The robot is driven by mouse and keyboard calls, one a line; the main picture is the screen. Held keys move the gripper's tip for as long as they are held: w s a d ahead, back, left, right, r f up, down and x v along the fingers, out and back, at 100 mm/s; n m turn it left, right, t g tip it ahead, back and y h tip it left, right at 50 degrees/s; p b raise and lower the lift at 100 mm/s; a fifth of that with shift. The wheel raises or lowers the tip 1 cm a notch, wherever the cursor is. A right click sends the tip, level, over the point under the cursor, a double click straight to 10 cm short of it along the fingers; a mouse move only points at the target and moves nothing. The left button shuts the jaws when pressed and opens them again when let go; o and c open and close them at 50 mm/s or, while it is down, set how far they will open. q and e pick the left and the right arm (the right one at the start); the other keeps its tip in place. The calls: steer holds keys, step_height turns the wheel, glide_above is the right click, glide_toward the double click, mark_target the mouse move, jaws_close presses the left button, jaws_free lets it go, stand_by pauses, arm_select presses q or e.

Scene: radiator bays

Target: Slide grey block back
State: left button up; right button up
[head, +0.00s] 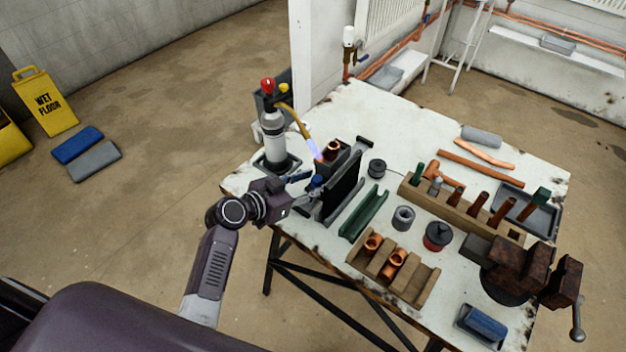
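A dark grey block (325,166) stands near the table's left edge, with a copper fitting (333,147) at its top. An upright black panel (343,188) in front hides much of it. A gas torch (273,135) stands to its left, and its bluish flame reaches the block and fitting. My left gripper (312,191) is at the left end of the panel, close to the block and a small blue part (316,181). The fingers are small and overlap these things, so I cannot tell whether they are open or touching. My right gripper is not in view.
On the white table (405,125) stand a green channel (363,212), wooden fitting racks (393,270), a grey ring, a red-black tin and a rusty vise (520,268). The back middle is mostly clear. A wet-floor sign (45,100) stands far left.

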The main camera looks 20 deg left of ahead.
mark_target(334, 160)
arm_select(q)
steer(key=shift+w+f, duration=0.1)
steer(key=shift+w, duration=0.05)
jaws_close()
stand_by(0.4)
steer(key=w+d+b, duration=0.1)
steer(key=w, duration=0.1)
steer(key=w+d+b, duration=0.1)
steer(key=w, duration=0.2)
steer(key=w+d+b, duration=0.1)
steer(key=w, duration=0.2)
steer(key=shift+w+d+f+b, duration=0.1)
steer(key=shift+w+b, duration=0.15)
steer(key=shift+b, duration=0.05)
steer(key=shift+w, duration=0.15)
steer(key=shift+r, duration=0.25)
